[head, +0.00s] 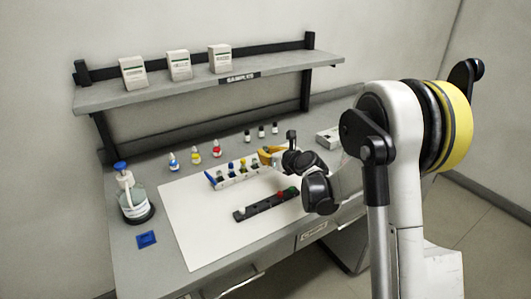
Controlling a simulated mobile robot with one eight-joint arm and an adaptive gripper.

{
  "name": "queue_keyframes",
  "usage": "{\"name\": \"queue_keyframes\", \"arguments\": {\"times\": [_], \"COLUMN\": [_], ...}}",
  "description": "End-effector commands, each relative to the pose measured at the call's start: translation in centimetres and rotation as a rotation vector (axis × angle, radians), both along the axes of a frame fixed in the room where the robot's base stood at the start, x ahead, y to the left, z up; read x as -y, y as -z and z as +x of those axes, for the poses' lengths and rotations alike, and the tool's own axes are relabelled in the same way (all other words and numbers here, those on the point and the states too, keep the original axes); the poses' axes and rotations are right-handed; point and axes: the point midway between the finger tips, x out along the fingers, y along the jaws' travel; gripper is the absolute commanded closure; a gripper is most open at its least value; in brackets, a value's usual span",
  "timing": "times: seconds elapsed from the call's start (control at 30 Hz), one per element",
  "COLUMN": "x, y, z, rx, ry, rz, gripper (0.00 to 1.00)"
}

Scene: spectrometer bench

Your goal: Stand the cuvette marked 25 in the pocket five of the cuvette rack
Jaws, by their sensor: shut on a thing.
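A pale rack (238,178) stands toward the back of the white mat, holding several small cuvettes with dark and coloured tops, a blue one at its left end. A dark slotted block (256,211) lies in front of it, with a green and a red item near its right end. I cannot tell which cuvette bears 25, nor read any pocket number. My gripper (265,155), yellow and black, is low over the right end of the pale rack. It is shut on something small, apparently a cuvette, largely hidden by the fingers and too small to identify.
Dropper bottles with blue, yellow and red caps (195,155) and several dark vials (262,132) stand behind the mat. A wash bottle (134,203) and blue pad (147,239) are at left. A shelf with boxes (178,66) overhangs the back. The mat's front left (205,235) is clear.

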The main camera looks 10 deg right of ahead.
Motion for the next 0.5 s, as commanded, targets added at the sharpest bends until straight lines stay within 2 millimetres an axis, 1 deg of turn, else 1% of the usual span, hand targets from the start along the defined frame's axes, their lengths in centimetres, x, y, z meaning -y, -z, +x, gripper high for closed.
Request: {"name": "queue_keyframes", "arguments": {"times": [0.17,0.43,0.5], "x": [0.00,0.00,0.00], "y": [0.12,0.91,0.77], "z": [0.00,0.00,0.00], "rx": [0.000,0.000,0.000], "ry": [0.000,0.000,0.000], "rz": [0.000,0.000,0.000], "gripper": [1.00,1.00,1.00]}}
